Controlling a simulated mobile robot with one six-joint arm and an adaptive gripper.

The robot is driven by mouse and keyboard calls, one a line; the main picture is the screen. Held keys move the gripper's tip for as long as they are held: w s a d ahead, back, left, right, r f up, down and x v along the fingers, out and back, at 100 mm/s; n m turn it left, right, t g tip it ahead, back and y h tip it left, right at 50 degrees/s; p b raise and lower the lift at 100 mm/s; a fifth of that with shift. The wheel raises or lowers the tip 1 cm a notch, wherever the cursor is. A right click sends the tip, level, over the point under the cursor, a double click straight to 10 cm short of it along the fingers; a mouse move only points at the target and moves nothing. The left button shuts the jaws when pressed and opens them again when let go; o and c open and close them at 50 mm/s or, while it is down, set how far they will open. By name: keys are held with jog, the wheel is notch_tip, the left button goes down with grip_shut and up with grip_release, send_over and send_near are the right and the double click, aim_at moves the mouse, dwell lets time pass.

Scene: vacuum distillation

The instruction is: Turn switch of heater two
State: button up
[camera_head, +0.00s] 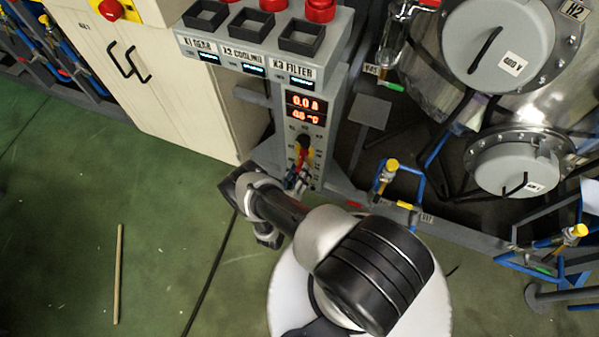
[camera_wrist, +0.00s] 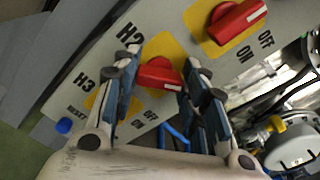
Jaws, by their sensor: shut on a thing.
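The heater two switch (camera_wrist: 158,75) is a red knob on a yellow patch beside the label H2 in the wrist view. My gripper (camera_wrist: 160,82) has one finger on each side of this knob and is shut on it. The knob's ends are partly covered by the fingers. In the head view, my gripper (camera_head: 296,176) reaches the lower front of the grey control panel (camera_head: 325,135). There the fingers and arm partly hide the switches.
Another red knob (camera_wrist: 236,21) with ON and OFF marks is close above. A blue reset button (camera_wrist: 64,126) is near H3, whose knob is mostly hidden. A cream cabinet (camera_head: 170,80) stands left, metal vessels (camera_head: 500,50) right. A stick (camera_head: 118,275) lies on the green floor.

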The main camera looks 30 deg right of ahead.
jog(key=n, duration=1)
jog(key=shift+f+n, duration=0.15)
jog(key=shift+n, duration=0.15)
dwell(0.5)
jog(key=o, duration=1.1)
jog(key=shift+c, duration=0.2)
jog(key=shift+a, duration=0.1)
jog(key=v, duration=1.2)
